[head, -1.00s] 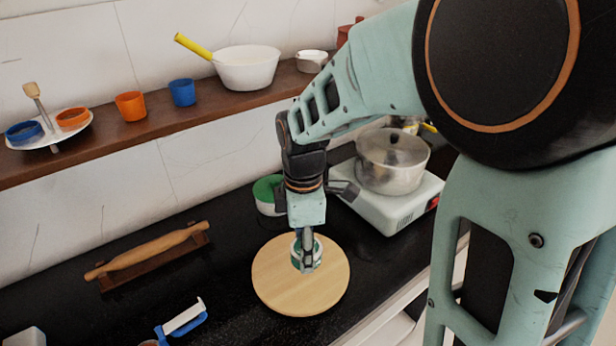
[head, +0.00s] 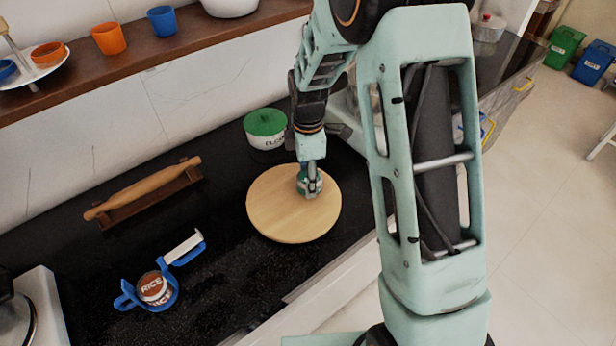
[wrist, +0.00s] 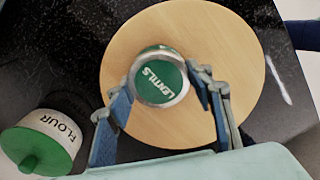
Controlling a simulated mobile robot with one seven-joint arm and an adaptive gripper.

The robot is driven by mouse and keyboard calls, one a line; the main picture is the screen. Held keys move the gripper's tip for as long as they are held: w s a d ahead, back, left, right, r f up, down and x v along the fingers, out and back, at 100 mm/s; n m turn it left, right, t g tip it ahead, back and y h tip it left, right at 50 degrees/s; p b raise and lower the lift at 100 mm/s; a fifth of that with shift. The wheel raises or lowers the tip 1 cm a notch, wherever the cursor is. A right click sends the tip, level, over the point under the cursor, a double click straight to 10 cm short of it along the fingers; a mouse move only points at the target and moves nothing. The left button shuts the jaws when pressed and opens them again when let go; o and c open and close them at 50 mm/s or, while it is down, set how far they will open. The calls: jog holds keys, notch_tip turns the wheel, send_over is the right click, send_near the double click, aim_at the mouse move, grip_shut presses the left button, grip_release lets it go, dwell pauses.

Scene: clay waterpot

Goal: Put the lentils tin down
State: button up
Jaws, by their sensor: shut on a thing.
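The lentils tin (wrist: 160,80) is a small round tin with a green lid lettered LENTILS. My gripper (wrist: 165,98) is shut on it, with one finger on each side of the tin. In the head view my gripper (head: 309,180) points down over the round wooden board (head: 275,222), and the tin (head: 304,186) is partly hidden behind the fingers. In the wrist view the tin is seen from above over the wooden board (wrist: 225,50). I cannot tell whether its base touches the board.
A flour tin with a green lid (head: 265,128) stands behind the board. A rice tin (head: 153,287) sits in a blue holder (head: 186,250) at front left. A rolling pin (head: 148,187) lies on its stand at the back. Black counter (head: 225,265) is bare left of the board.

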jog(key=shift+f, duration=0.2)
jog(key=o, duration=1.4)
jog(key=shift+r, duration=0.1)
notch_tip(320, 180, up, 12)
jog(key=shift+r, duration=0.15)
